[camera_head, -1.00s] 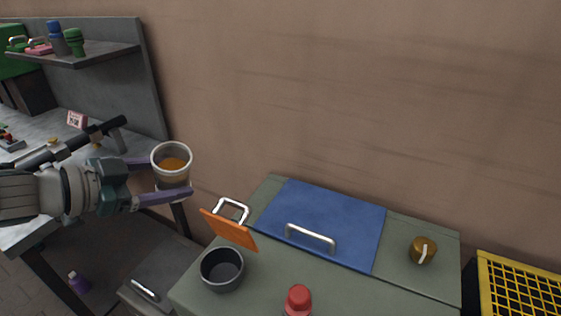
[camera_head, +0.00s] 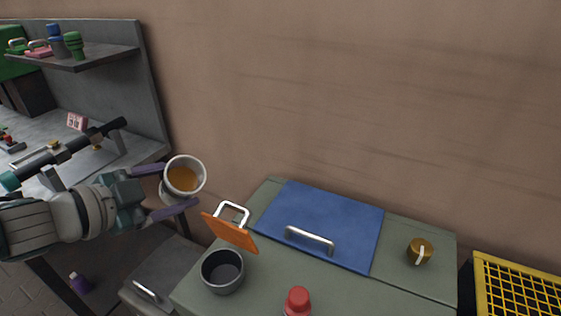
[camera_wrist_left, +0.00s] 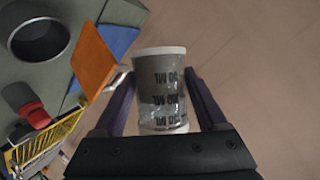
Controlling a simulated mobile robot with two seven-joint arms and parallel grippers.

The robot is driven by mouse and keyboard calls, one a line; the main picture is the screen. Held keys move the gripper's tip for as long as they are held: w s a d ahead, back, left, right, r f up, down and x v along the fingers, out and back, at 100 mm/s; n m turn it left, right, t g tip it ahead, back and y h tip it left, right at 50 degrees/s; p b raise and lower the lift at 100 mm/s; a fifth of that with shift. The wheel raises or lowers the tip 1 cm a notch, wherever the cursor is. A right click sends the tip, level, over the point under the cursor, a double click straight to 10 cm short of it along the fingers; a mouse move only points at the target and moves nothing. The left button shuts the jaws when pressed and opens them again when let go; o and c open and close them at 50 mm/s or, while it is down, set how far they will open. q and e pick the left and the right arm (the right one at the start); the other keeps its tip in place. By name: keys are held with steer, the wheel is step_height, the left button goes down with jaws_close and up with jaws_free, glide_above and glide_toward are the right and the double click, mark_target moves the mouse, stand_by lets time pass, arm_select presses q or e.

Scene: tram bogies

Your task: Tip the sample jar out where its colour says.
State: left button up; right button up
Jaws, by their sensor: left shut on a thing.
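My left gripper (camera_head: 172,194) is shut on the sample jar (camera_head: 168,192), a pale jar with a white rim and orange-brown contents showing through its open top. In the left wrist view, the jar (camera_wrist_left: 160,95) has dark markings on its side and stands between the fingers (camera_wrist_left: 163,105). The jar is in the air left of the green cabinet, its mouth leaning a little toward the cabinet. A dark round pot (camera_head: 222,284) is set in the cabinet top, with a raised orange lid (camera_head: 229,232) beside it. The pot looks empty. My right gripper is not in view.
The green cabinet top (camera_head: 395,290) also carries a blue panel with a metal handle (camera_head: 318,225), a brass knob (camera_head: 419,251) and a red-capped item (camera_head: 298,301). A yellow mesh crate (camera_head: 515,290) stands at right. A grey workbench (camera_head: 65,175) and shelf (camera_head: 95,57) are at left.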

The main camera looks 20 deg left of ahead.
arm_select(q)
steer(key=shift+d+r+m, duration=0.1)
steer(key=shift+r+m, duration=0.3)
steer(key=shift+r, duration=0.15)
steer(key=shift+f+y+b, duration=0.3)
steer(key=shift+f+b, duration=0.05)
steer(key=shift+f+m+t+b, duration=0.2)
steer(key=shift+m+t+b, duration=0.1)
steer(key=shift+m+b, duration=0.1)
steer(key=shift+f+y+b, duration=0.3)
steer(key=shift+f+b, duration=0.05)
steer(key=shift+b, duration=0.3)
steer(key=shift+r+m+t+y+b, duration=0.3)
steer(key=shift+m+t+b, duration=0.1)
steer(key=shift+m+b, duration=0.35)
stand_by(0.7)
steer(key=shift+f+m+y+b, duration=0.3)
steer(key=shift+m+b, duration=0.35)
steer(key=shift+b, duration=0.65)
steer(key=shift+s+d+r+m+t+y+b, duration=0.3)
steer(key=shift+d+r+m+t+b, duration=0.2)
steer(key=shift+m, duration=0.2)
stand_by(1.1)
steer(key=shift+d+f+b, duration=0.1)
steer(key=shift+f+b, duration=0.05)
steer(key=shift+b, duration=0.25)
steer(key=shift+d+f+m+t+b, duration=0.2)
steer(key=shift+m+t+b, duration=0.3)
steer(key=shift+b, duration=0.7)
